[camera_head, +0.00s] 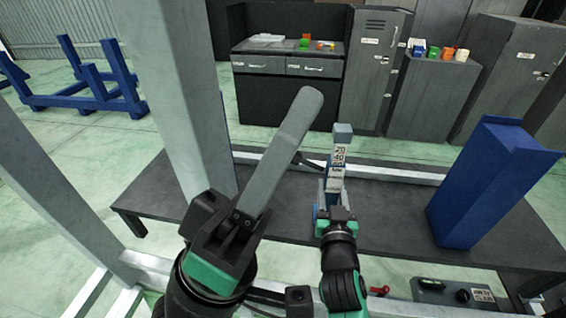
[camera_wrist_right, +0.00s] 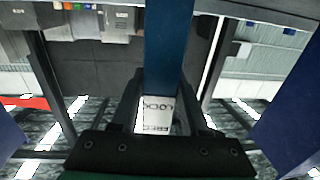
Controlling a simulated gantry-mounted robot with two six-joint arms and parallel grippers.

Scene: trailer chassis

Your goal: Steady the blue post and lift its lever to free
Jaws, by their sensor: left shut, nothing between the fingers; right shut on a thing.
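The blue post (camera_head: 342,131) stands upright on the dark table in the head view, with white labels, one reading 20 and 40. In the right wrist view the blue post (camera_wrist_right: 168,45) runs down between the fingers, above a white plate (camera_wrist_right: 155,115) marked FREE and LOCK. My right gripper (camera_head: 337,212) is at the post's near side, low down, and is shut on it; its fingers also show in the wrist view (camera_wrist_right: 165,105). My left gripper (camera_head: 309,100) is shut and empty, raised left of the post and apart from it. I cannot make out the lever clearly.
A large blue block (camera_head: 482,190) stands at the table's right. A pale upright beam (camera_head: 183,90) rises at the left. The dark table (camera_head: 395,205) has clear room between post and block. Cabinets (camera_head: 372,65) stand behind.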

